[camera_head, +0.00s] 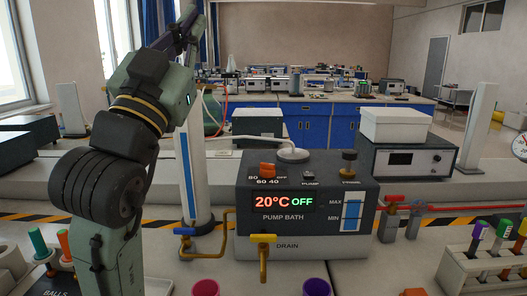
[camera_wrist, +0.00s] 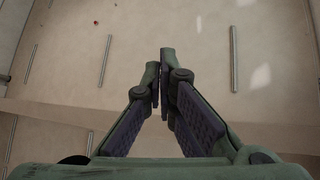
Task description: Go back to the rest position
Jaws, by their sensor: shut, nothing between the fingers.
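My gripper (camera_wrist: 160,88) shows in the wrist view with its two fingertips together and nothing between them. The wrist view looks past it at a plain beige surface, with no bench object near the fingers. In the head view my arm rises on the left side, and its end (camera_head: 187,28) is held high above the bench, in front of the window and blue curtain. The fingers are too small there to make out well.
A pump bath (camera_head: 340,245) reading 20°C OFF stands mid-bench, with a yellow drain tap (camera_head: 263,240). A grey box (camera_head: 440,160) bears a white box (camera_head: 395,125). A rack (camera_head: 470,268) of capped tubes is at right.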

